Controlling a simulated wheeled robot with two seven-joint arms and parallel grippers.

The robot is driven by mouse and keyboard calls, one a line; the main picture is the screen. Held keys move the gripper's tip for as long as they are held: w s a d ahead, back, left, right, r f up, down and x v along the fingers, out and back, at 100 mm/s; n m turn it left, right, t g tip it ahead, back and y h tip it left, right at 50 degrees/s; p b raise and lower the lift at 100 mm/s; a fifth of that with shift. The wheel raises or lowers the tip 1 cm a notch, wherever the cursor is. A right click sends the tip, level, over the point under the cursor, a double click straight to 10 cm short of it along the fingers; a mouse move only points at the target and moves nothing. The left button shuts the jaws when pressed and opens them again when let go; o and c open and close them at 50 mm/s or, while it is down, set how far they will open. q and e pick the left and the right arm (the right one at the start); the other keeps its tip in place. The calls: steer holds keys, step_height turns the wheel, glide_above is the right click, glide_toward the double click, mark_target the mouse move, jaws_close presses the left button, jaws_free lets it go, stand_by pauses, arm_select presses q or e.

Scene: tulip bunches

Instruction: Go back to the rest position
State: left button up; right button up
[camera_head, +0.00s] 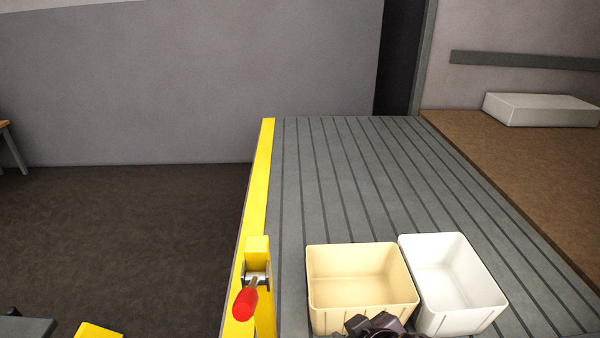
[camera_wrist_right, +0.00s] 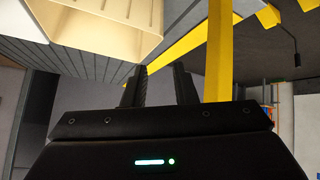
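My right gripper (camera_wrist_right: 160,72) shows in the right wrist view with its two dark fingers apart and nothing between them. A dark piece, which looks like part of my right gripper (camera_head: 375,325), shows at the bottom edge of the head view, in front of the beige bin. My left gripper is not in view. No tulips show in either view.
An empty beige bin (camera_head: 360,257) and an empty white bin (camera_head: 490,290) stand side by side on the grey slatted surface (camera_head: 360,170). The beige bin (camera_wrist_right: 115,30) is near my right gripper. A yellow post with a red knob (camera_head: 245,304) stands at the left edge.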

steer(key=s+d+f+m+g+h, duration=0.3)
steer(key=s+d+f+m+g, duration=0.2)
steer(key=s+d+f, duration=0.45)
step_height(320, 180, down, 26)
steer(key=s+d+g, duration=0.1)
steer(key=s+d+f, duration=0.2)
steer(key=s+f, duration=0.8)
steer(key=s+d+f+g, duration=0.1)
steer(key=s+f, duration=0.9)
steer(key=s, duration=0.1)
steer(key=shift+d+f+n, duration=0.15)
steer(key=shift+d+n, duration=0.15)
steer(key=shift+d, duration=0.05)
